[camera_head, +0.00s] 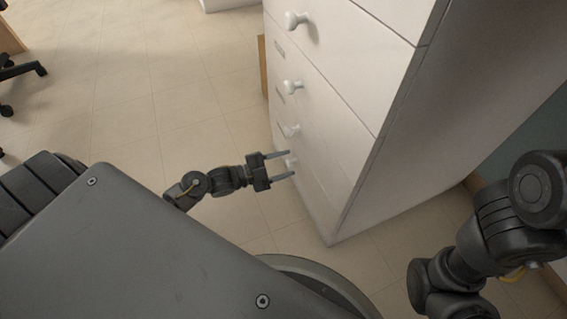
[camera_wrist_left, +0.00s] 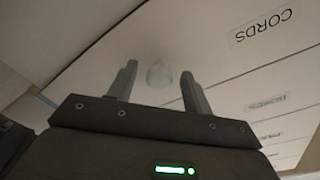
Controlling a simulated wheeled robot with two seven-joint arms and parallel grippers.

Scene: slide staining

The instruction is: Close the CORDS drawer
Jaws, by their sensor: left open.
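The CORDS drawer (camera_wrist_left: 215,70) is a plain white front with its label (camera_wrist_left: 263,28) upside down in the left wrist view. It is the lowest drawer of the white cabinet, and its round white knob (camera_head: 289,161) is partly hidden by the gripper in the head view. My left gripper (camera_head: 288,165) is open at this knob. In the left wrist view the knob (camera_wrist_left: 158,75) appears between the two spread fingers, and no grip on it shows. I cannot tell whether the drawer stands slightly out. My right arm shows at the right, but its gripper does not.
The white cabinet (camera_head: 385,150) has more drawers above with white knobs (camera_head: 293,87). Tiled floor (camera_head: 130,90) lies clear to the left of the cabinet. A dark chair base (camera_head: 22,70) stands at the far left.

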